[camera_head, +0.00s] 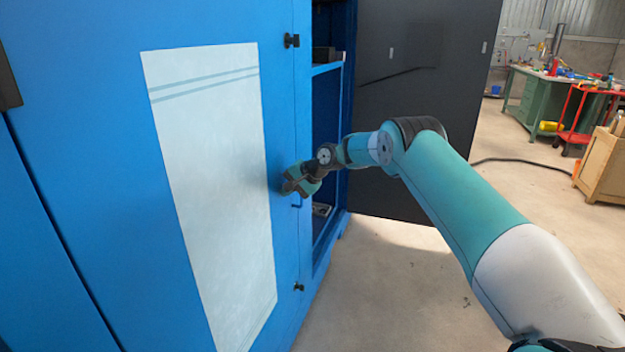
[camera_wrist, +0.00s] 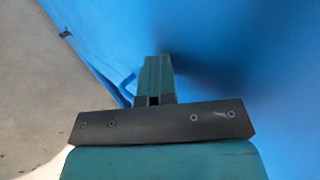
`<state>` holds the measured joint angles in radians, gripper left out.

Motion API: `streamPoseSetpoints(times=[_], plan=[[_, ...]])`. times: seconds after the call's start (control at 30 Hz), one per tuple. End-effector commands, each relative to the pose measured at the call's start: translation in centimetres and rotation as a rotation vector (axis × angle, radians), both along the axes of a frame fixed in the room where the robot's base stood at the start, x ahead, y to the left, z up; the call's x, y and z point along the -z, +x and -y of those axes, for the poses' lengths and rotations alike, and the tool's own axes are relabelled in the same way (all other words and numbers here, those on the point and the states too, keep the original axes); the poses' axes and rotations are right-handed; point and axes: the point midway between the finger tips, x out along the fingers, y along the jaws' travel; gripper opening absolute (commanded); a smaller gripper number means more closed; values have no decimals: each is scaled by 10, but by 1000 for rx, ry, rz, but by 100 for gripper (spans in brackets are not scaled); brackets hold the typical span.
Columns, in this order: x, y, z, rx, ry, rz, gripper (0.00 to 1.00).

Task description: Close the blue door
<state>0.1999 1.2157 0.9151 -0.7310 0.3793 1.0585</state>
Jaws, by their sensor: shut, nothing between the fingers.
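The blue door (camera_head: 105,130) with a pale rectangular panel (camera_head: 212,180) fills the left of the head view. In the wrist view, my gripper (camera_wrist: 155,75) is shut and empty, facing the blue surface (camera_wrist: 240,60). Contact with the door cannot be told.
An opening with blue shelves (camera_head: 327,68) lies right of the blue door. A dark panel (camera_head: 400,110) stands swung out beyond it. A black cable (camera_head: 500,160) lies on the floor. A green workbench (camera_head: 530,100), red cart (camera_head: 578,115) and wooden box (camera_head: 603,165) are far right.

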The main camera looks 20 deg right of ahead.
Motion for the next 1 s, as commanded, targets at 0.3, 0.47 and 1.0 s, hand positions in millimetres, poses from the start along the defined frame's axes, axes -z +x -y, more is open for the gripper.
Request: streamPoseSetpoints(times=[0.3, 0.47, 1.0], plan=[[-33, -40, 45, -2, -1, -15, 0], [-53, -56, 57, -8, 0, -16, 0], [-104, -84, 39, -91, -49, -7, 0]])
